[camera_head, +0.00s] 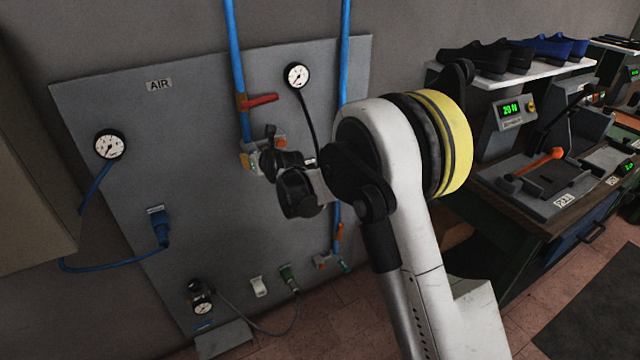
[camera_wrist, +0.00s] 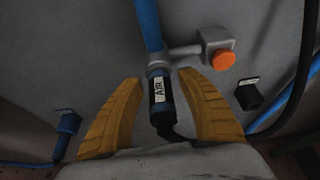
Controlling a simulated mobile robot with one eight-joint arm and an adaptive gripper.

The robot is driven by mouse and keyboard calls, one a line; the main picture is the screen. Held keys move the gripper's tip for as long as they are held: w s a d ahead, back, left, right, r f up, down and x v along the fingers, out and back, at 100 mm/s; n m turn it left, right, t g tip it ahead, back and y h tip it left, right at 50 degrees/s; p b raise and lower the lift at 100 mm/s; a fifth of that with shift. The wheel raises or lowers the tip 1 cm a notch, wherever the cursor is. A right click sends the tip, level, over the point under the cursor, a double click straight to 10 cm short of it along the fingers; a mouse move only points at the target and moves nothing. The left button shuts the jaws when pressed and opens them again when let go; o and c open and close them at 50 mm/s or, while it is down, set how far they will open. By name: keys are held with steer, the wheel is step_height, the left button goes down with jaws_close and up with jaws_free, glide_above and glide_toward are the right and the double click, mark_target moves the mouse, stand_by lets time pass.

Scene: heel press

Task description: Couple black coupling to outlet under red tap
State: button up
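The red tap (camera_head: 262,101) sits on the left blue pipe of the grey panel in the head view. Below it, the outlet's grey collar (camera_wrist: 157,68) shows at the pipe's lower end in the wrist view. The black coupling (camera_wrist: 162,100), with a white AIR label, is upright directly under the collar and appears to meet it. Whether it is locked cannot be seen. My gripper (camera_wrist: 160,78) has its yellow fingers on both sides of the coupling, with visible gaps. In the head view my gripper (camera_head: 254,160) is at the outlet and largely hides the coupling.
An orange button (camera_wrist: 222,61) on a grey box is close right of the outlet. A gauge (camera_head: 297,76) has a black hose. A workbench (camera_head: 500,195) stands at right.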

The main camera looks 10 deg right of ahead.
steer(key=s+d+r+n+g, duration=0.1)
steer(key=s+d+r+n, duration=0.2)
steer(key=s, duration=0.4)
steer(key=s+d+r+n+h, duration=0.1)
steer(key=s+d+r+n, duration=0.25)
steer(key=s, duration=0.35)
steer(key=s+d+r+n+g, duration=0.1)
steer(key=s+d+r+n, duration=0.25)
steer(key=s, duration=0.35)
steer(key=s+d+f+n+g+h, duration=0.1)
steer(key=s+d+n, duration=0.2)
steer(key=s+n, duration=0.4)
steer(key=s+d+f+n+g+h, duration=0.1)
steer(key=s+d+n, duration=0.3)
steer(key=s+n, duration=0.4)
steer(key=s+d+f+n+g+h, duration=0.1)
steer(key=s+d+f+n, duration=0.2)
steer(key=s+n, duration=0.4)
steer(key=s+d, duration=0.1)
steer(key=s, duration=0.4)
steer(key=shift+f+g, duration=0.2)
steer(key=shift+g, duration=0.2)
